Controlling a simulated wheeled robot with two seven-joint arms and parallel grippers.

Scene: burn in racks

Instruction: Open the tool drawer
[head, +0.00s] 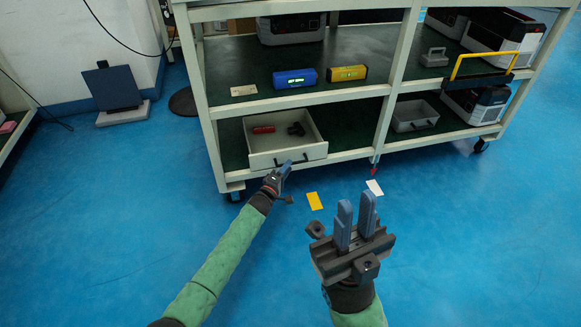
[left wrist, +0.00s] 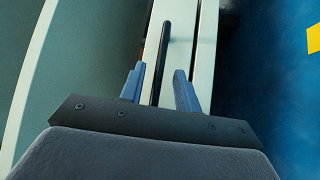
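The tool drawer (head: 262,158) is a cream open-topped box on the lower shelf of the bench rack, its front panel about level with the shelf edge. A red item (head: 264,130) and dark items (head: 296,129) lie in it. My left gripper (head: 284,168) is at its front panel. In the left wrist view, a dark bar handle (left wrist: 164,48) runs between the blue fingers of the left gripper (left wrist: 160,88). The fingers stand apart, with a gap visible beside the handle. My right gripper (head: 356,218) is empty above the floor, its fingers slightly apart.
The shelf above holds a blue device (head: 295,78) and a yellow one (head: 347,73). A grey bin (head: 413,116) sits right of the drawer, beyond a rack post. A yellow card (head: 314,201) and a white card (head: 375,187) lie on the blue floor. The floor in front is otherwise clear.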

